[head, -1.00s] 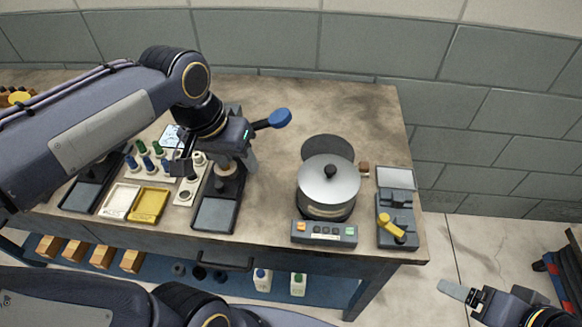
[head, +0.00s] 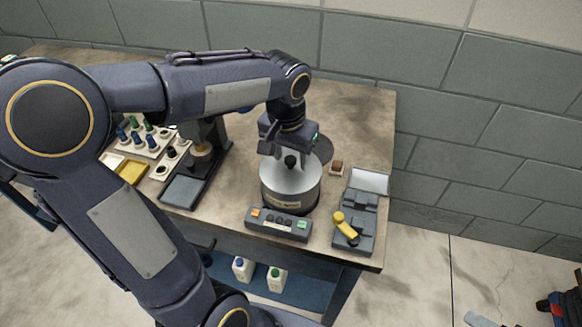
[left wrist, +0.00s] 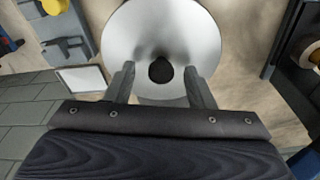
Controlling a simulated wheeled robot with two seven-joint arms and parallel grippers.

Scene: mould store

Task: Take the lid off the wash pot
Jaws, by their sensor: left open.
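The wash pot (head: 291,203) stands on the workbench behind a control box. Its pale metal lid (head: 283,180) is on it, with a dark round knob (head: 291,161) at the centre. My left gripper (head: 289,153) is over the lid, pointing down. In the left wrist view its two fingers (left wrist: 160,76) are apart, one on each side of the knob (left wrist: 160,71); whether they touch it I cannot tell. The lid (left wrist: 160,30) fills the upper middle there.
The control box (head: 279,224) stands in front of the pot. A grey device with a yellow handle (head: 346,228) is to its right, a small brown block (head: 337,168) behind that. A stand with a grey plate (head: 183,192) and a vial rack are left. Bench right of the block is clear.

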